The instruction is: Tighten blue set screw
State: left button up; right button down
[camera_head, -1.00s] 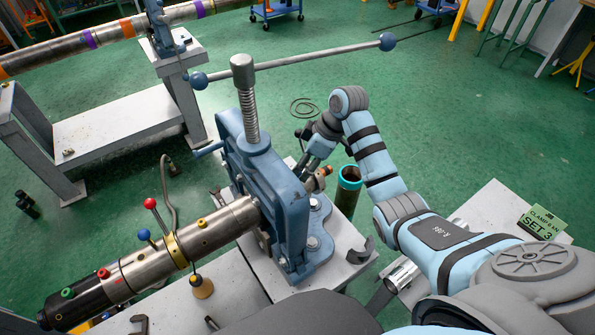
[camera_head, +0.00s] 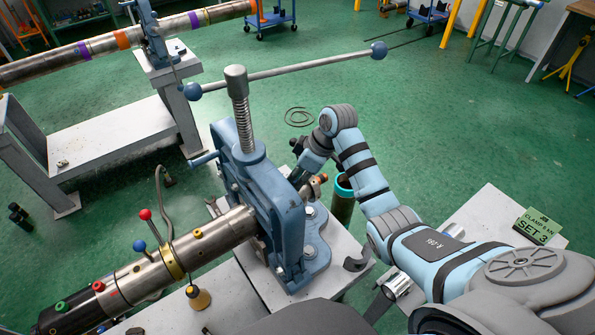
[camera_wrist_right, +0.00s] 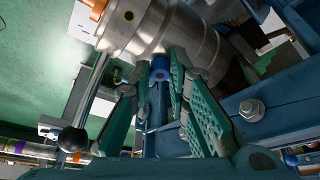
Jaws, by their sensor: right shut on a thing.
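The blue set screw (camera_wrist_right: 160,68) shows in the wrist view as a small blue knob beneath the steel pipe (camera_wrist_right: 165,28). My right gripper (camera_wrist_right: 158,84) has its green padded fingers on either side of it and is shut on it. The set screw is hidden there. The pipe (camera_head: 215,235) runs from the lower left into the vise. My left gripper is not in view.
A long vise handle (camera_head: 290,72) crosses above the vise. A red-knobbed lever (camera_head: 145,214) and a blue-knobbed lever (camera_head: 139,246) stand on the pipe. A dark green cylinder with a teal rim (camera_head: 343,200) stands beside my right forearm. Green floor is open beyond.

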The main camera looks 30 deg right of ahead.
jog(key=shift+s+a+r+m+p, duration=0.15)
jog(key=shift+r+m+p, duration=0.25)
jog(key=shift+p, duration=0.25)
jog(key=shift+f+p, duration=0.15)
jog(key=shift+p, duration=0.15)
jog(key=shift+f+m, duration=0.2)
jog(key=shift+m, duration=0.1)
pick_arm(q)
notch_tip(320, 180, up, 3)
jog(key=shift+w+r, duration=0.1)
pick_arm(e)
jog(key=c, duration=1.5)
grip_release()
jog(key=shift+c, duration=0.2)
jog(key=v, duration=1.2)
